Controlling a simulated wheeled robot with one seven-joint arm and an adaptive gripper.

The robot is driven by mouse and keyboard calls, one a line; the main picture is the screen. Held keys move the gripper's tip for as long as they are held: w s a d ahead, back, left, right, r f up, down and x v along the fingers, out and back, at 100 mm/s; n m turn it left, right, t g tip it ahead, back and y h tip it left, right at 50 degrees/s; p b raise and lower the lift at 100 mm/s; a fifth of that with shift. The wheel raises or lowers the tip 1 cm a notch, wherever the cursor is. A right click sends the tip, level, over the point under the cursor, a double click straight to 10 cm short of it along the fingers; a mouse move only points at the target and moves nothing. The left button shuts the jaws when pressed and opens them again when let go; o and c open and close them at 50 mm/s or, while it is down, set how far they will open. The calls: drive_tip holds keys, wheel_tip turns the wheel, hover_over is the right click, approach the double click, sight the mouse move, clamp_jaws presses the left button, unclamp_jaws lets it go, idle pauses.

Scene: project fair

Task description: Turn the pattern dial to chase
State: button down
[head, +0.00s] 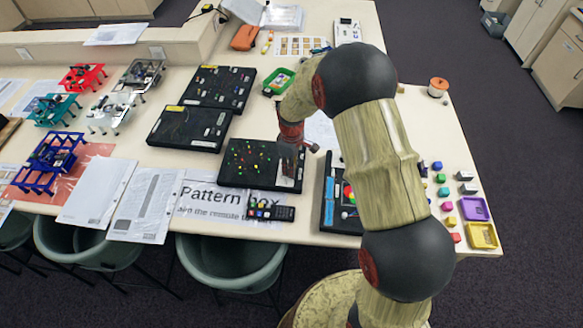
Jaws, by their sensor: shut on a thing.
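The pattern box (235,178) is a flat black panel with several small coloured lights, lying near the table's front edge. A pale label plate (290,181) is at its right end. My gripper (288,158) reaches down over this right end, above the plate, with its jaws shut on what appears to be the pattern dial. The dial and its pointer are hidden by the gripper, so its setting cannot be read. A printed sheet (200,192) reading "Pattern box" lies in front of the box, with a dark remote (270,211) on it.
Two other black panels (190,128) (218,86) lie behind and left of the box. Another dark board (329,212) stands close on the right, partly behind my arm. Coloured blocks and trays (474,208) are at the far right. Coloured frames (55,108) are at left.

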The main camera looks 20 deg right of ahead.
idle(0.3)
drive_tip(key=c, duration=1.6)
unclamp_jaws()
drive_tip(key=shift+c, duration=0.2)
drive_tip(key=shift+o, duration=0.4)
wheel_tip(320, 180, up, 12)
